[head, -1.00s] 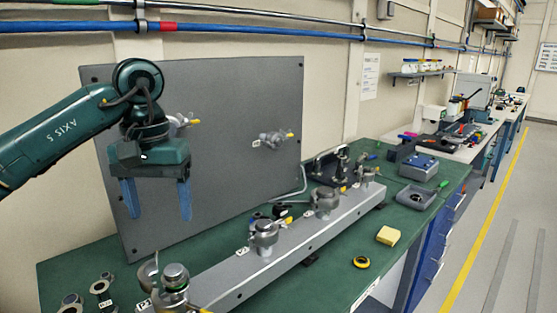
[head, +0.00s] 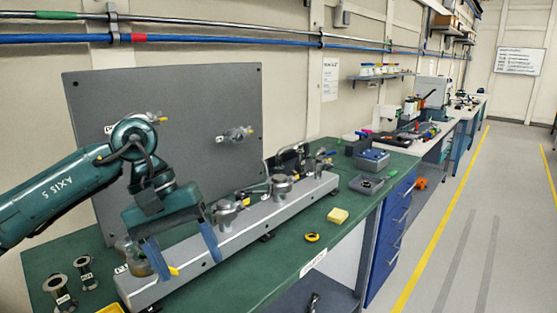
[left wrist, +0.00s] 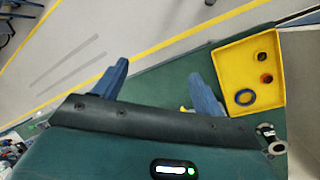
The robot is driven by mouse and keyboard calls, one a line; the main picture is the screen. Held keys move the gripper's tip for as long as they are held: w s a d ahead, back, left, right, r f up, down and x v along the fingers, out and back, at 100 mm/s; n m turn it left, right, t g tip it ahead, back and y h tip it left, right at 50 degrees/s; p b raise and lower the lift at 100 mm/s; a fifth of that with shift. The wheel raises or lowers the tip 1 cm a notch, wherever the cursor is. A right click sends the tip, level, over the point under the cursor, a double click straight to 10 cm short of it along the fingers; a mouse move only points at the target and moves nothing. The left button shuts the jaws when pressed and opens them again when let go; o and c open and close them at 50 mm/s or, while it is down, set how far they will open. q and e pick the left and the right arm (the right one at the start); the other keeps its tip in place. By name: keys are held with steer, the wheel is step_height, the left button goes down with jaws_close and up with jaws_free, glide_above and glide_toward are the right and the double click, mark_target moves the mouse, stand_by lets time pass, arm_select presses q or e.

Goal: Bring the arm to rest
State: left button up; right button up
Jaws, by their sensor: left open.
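My left gripper (head: 181,258) hangs at the end of the teal arm, over the near left part of the green bench (head: 262,285). Its two blue fingers are spread with nothing between them. In the head view they overlap the near end of the grey rail (head: 232,238) with its metal fittings, partly hiding the nearest fitting; I cannot tell the gap between them. In the left wrist view the open fingers (left wrist: 160,92) show above the bench edge and floor. My right gripper is not in view.
A grey upright panel (head: 170,110) with valves stands behind the arm. Flanged metal pieces (head: 58,290) stand at the bench's near left. A yellow tray (left wrist: 235,65) holds small parts. The right floor is clear.

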arm_select(q)
steer(key=s+d+f+n+g+h, duration=0.15)
steer(key=s+d+n+h, duration=0.25)
steer(key=d+n+h, duration=0.4)
steer(key=s+d+n+g+h, duration=0.2)
steer(key=s+d+n+h, duration=0.1)
steer(key=d+n+h, duration=0.5)
steer(key=w+a+f+m+t+y, duration=0.1)
steer(key=a+f+m+t+y, duration=0.3)
steer(key=m+t, duration=0.55)
steer(key=w+a+f+m+t+y, duration=0.2)
steer(key=f+m+t, duration=0.4)
steer(key=m, duration=0.7)
steer(key=w+a+f+m+t+y, duration=0.1)
steer(key=a+f+m+t+y, duration=0.35)
steer(key=m, duration=0.75)
steer(key=s+a+f+n+g+y, duration=0.2)
steer(key=s+f+n, duration=0.4)
steer(key=f, duration=0.3)
steer(key=s+a+f+n+g+y, duration=0.2)
steer(key=s+a+f+n+y, duration=0.1)
steer(key=s+f+n, duration=0.4)
step_height(320, 180, down, 3)
steer(key=shift+a+n+y, duration=0.25)
steer(key=shift+n+y, duration=0.1)
steer(key=shift+y, duration=0.2)
